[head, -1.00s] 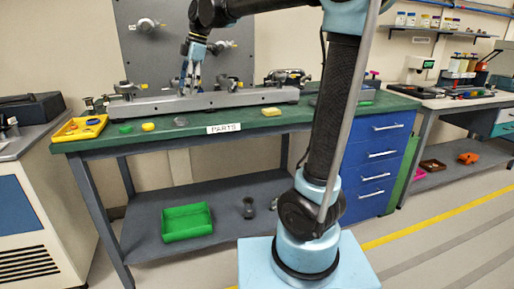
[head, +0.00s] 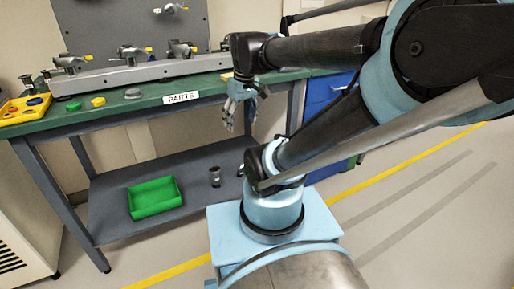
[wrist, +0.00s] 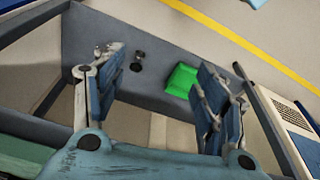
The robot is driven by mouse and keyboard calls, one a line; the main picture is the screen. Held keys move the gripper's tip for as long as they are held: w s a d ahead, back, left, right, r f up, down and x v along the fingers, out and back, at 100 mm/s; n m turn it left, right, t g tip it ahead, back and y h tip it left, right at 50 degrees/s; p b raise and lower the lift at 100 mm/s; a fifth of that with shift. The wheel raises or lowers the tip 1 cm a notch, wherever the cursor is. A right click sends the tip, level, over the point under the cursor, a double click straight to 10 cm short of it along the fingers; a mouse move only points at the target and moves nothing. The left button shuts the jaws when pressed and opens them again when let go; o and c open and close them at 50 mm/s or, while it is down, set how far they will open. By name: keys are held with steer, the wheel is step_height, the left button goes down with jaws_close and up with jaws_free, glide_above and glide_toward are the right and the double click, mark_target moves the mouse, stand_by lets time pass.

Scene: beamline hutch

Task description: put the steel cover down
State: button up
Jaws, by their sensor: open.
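A small grey round piece (head: 132,93), which may be the steel cover, lies on the green bench top (head: 150,97) in the head view. It is right of a yellow cap (head: 98,101) and a green cap (head: 73,106). My gripper (head: 239,128) points down in front of the bench's front edge, right of the PARTS label and below top height. In the wrist view my gripper (wrist: 160,65) has its fingers wide apart with nothing between them. The grey piece is not visible in the wrist view.
A rail with clamps (head: 140,72) runs along the back of the bench. A yellow tray (head: 25,108) stands at its left end. The lower shelf (head: 105,205) holds a green bin (head: 155,197) and a dark cylinder (head: 215,177). Open floor (head: 420,220) lies to the right.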

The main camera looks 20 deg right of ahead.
steer(key=s+d+f+m, duration=0.4)
steer(key=s+f+m, duration=0.1)
steer(key=f, duration=0.3)
steer(key=shift+s+d+f+h, duration=0.3)
steer(key=shift+s+h, duration=0.1)
steer(key=shift+s, duration=0.3)
